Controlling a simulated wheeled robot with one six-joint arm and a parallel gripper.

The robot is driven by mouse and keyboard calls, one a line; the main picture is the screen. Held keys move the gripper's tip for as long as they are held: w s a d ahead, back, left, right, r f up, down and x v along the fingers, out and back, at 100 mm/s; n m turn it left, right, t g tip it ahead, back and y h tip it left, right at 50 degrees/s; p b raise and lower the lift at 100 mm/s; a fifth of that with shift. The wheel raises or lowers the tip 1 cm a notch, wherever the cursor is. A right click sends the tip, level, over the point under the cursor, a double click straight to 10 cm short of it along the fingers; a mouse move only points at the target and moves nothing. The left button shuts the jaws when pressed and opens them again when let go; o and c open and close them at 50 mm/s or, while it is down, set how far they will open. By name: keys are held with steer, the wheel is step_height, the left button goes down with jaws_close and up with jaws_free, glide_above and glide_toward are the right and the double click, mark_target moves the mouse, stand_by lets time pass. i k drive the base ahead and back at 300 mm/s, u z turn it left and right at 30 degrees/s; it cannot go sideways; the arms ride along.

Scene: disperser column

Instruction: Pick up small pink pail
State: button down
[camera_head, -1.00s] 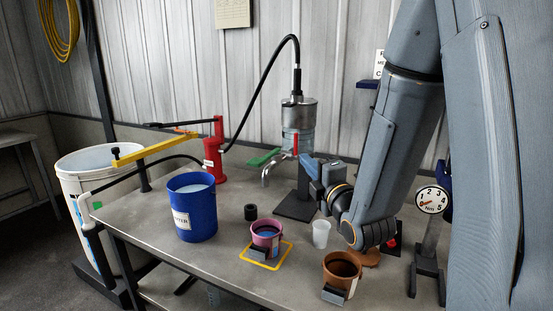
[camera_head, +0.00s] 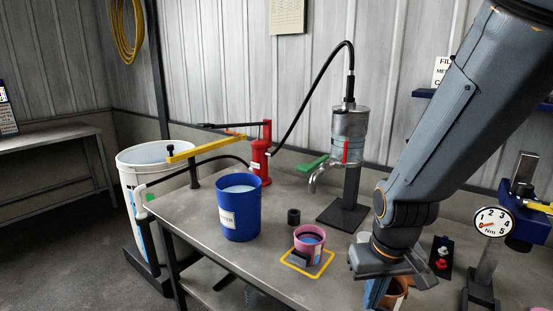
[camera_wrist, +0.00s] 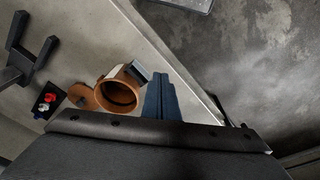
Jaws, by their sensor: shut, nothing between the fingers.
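The small pink pail (camera_head: 309,243) stands upright on the table in the head view. It has a dark grey block on its near side and sits within a yellow square outline (camera_head: 291,266). My gripper (camera_head: 376,293) is to the right of the pail and apart from it, pointing down near the table's front edge. Its blue fingers (camera_wrist: 160,99) are together and empty in the wrist view, beside a brown pot (camera_wrist: 117,96). The pink pail does not show in the wrist view. In the head view my gripper partly hides the brown pot (camera_head: 396,296).
A blue bucket (camera_head: 239,212) stands left of the pail, with a small black cylinder (camera_head: 293,216) behind the pail. A metal dispenser (camera_head: 348,135) on a dark stand is behind. A gauge (camera_head: 494,222) stands at the right. The table (camera_head: 205,235) is clear at front left.

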mark_target(309, 240)
steer(key=k, duration=0.65)
steer(key=u, duration=0.55)
steer(key=i, duration=1.15)
steer(key=z, duration=0.55)
